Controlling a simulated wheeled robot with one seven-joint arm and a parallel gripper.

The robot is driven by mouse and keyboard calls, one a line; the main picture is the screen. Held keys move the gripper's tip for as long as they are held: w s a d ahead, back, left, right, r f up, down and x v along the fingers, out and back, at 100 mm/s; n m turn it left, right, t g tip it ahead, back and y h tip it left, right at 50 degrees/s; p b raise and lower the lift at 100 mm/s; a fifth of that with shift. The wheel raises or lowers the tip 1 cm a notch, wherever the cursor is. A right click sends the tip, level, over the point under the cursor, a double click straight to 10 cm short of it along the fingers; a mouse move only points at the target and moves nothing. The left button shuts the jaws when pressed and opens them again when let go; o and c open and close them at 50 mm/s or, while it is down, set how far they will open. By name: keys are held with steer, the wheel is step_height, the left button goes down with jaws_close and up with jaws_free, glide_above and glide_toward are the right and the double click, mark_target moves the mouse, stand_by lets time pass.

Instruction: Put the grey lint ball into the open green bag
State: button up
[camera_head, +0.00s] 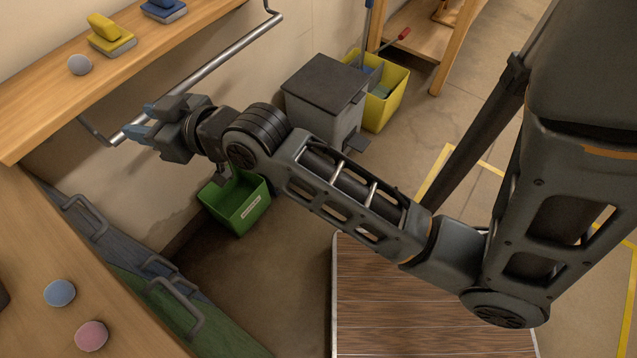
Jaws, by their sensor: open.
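The grey lint ball (80,64) rests on the upper wooden shelf at the top left, left of a yellow block-like item. A green bag-like shape (140,300) with grey loop handles lies along the lower counter's edge at the lower left; its opening is hard to make out. My gripper (141,121) has blue fingertips and is open and empty. It points left, near the metal rail in front of the shelf, below and right of the ball in the picture and apart from it.
A blue ball (60,293) and a pink ball (92,335) sit on the lower counter. A blue bag-like shape (110,238) lies beside the green one. A labelled green bin (238,207), grey lidded bin (323,100) and yellow bucket (388,100) stand on the floor. The metal rail (205,75) runs along the shelf.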

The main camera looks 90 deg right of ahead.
steer(key=s+a+f+n+y, duration=0.15)
steer(key=s+a+f, duration=0.25)
steer(key=s+a, duration=0.75)
steer(key=s+a+r+n+y, duration=0.1)
steer(key=s+r, duration=0.1)
steer(key=s, duration=0.5)
steer(key=s+a+r+n+y, duration=0.1)
steer(key=s+r+y, duration=0.1)
steer(key=s, duration=0.6)
steer(key=shift+a+n, duration=0.2)
steer(key=shift+n, duration=0.15)
steer(key=shift+o, duration=0.6)
steer(key=shift+s+r+y, duration=0.15)
steer(key=shift+s+y, duration=0.1)
steer(key=shift+s, duration=0.15)
